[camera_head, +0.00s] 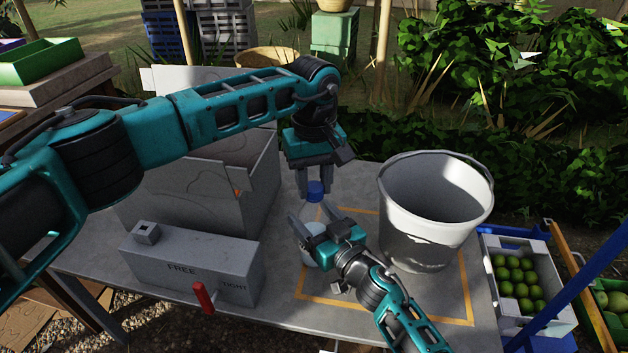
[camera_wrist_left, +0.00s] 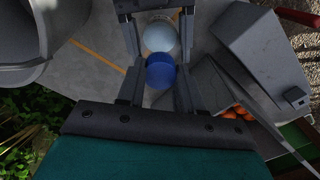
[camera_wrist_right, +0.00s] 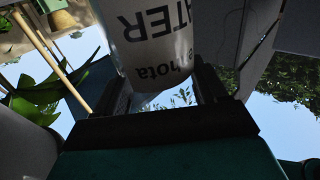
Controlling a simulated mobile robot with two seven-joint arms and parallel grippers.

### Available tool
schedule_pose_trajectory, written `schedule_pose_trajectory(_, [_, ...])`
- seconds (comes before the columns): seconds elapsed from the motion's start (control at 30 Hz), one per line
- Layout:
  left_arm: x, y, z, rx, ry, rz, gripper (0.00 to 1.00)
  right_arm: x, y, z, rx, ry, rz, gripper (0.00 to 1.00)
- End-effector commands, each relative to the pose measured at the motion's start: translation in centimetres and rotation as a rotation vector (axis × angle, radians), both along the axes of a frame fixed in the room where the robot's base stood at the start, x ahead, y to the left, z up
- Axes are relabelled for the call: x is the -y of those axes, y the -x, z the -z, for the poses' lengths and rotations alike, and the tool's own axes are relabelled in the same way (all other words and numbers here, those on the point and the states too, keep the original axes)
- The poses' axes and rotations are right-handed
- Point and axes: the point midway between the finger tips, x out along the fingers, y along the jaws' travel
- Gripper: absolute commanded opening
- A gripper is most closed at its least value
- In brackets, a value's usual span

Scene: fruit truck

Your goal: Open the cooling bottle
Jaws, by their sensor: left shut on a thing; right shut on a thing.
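The pale body shows beside the cap there. My right gripper (camera_head: 311,236) is shut on the bottle body from the front, and hides part of it. The white label with "WATER" (camera_wrist_right: 155,30) fills the space between its fingers in the right wrist view. Whether the cap is loose cannot be told.
A grey bucket (camera_head: 425,225) stands close to the right of the bottle. A grey box marked "FREE" and "TIGHT" (camera_head: 190,262) with a red lever (camera_head: 203,297) is at the front left, before a larger open box (camera_head: 195,205). A lime crate (camera_head: 508,318) stands at the right.

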Motion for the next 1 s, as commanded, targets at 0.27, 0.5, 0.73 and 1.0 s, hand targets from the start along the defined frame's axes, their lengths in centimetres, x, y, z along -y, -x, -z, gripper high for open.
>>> schedule_pose_trajectory(0.27, [-0.04, -0.02, -0.08, 0.001, 0.000, -0.495, 0.00, 0.01, 0.00, 0.04, -0.001, 0.001, 0.001, 0.00])
schedule_pose_trajectory(0.5, [-0.03, 0.00, -0.10, 0.001, 0.000, -0.947, 0.00, 0.02, 0.00, 0.04, -0.001, 0.001, 0.001, 0.00])
schedule_pose_trajectory(0.73, [-0.03, 0.00, -0.11, 0.001, 0.000, -1.380, 0.00, 0.02, 0.00, 0.04, -0.001, 0.001, 0.001, 0.00])
schedule_pose_trajectory(1.0, [-0.01, 0.03, -0.13, 0.000, 0.000, -1.890, 0.00, 0.02, 0.00, 0.04, -0.001, 0.000, 0.001, 0.00])
